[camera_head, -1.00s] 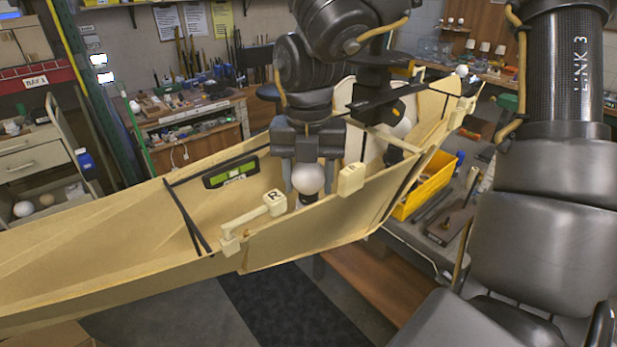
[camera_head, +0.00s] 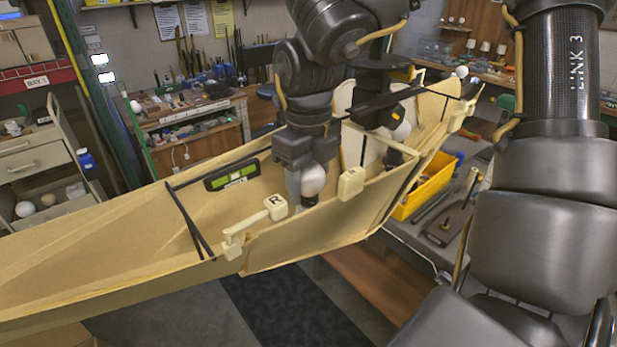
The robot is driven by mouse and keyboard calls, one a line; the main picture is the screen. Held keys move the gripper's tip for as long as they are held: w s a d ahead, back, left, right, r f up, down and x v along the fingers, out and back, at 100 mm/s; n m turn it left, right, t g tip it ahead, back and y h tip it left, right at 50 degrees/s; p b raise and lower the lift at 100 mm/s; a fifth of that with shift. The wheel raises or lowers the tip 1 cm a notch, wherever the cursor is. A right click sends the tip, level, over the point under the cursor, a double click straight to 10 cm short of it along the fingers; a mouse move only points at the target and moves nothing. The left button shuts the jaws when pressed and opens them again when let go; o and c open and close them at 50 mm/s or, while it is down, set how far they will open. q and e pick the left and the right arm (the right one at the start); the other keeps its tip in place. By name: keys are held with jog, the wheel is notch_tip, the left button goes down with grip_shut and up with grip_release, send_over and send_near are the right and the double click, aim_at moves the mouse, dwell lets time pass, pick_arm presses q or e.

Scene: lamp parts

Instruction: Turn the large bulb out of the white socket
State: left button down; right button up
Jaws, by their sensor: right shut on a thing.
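My right gripper (camera_head: 308,182) reaches down from the top centre into a cream hull-shaped shell. It is shut on a round white bulb (camera_head: 314,179), whose right side shows past the fingers. A small dark part (camera_head: 309,201) shows just below the bulb; whether the two are joined is hard to tell. A second white bulb (camera_head: 402,131) stands further back in the shell, to the right, with a dark part below it. I cannot make out a white socket for certain. My left gripper is not in view.
The cream shell (camera_head: 130,230) crosses the view, its walls close around the gripper. A cream block marked R (camera_head: 276,207) and another cream block (camera_head: 351,184) sit at its near edge. A green level (camera_head: 232,175) lies inside. A yellow bin (camera_head: 425,193) stands behind, right.

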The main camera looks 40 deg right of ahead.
jog(key=shift+n, duration=0.4)
jog(key=n, duration=0.4)
jog(key=shift+r+p, duration=0.1)
jog(key=shift+p, duration=0.3)
jog(key=shift+n, duration=1.5)
jog(key=shift+n+p, duration=0.3)
jog(key=shift+n, duration=0.5)
jog(key=o, duration=0.3)
jog(key=shift+n, duration=0.5)
jog(key=c, duration=0.3)
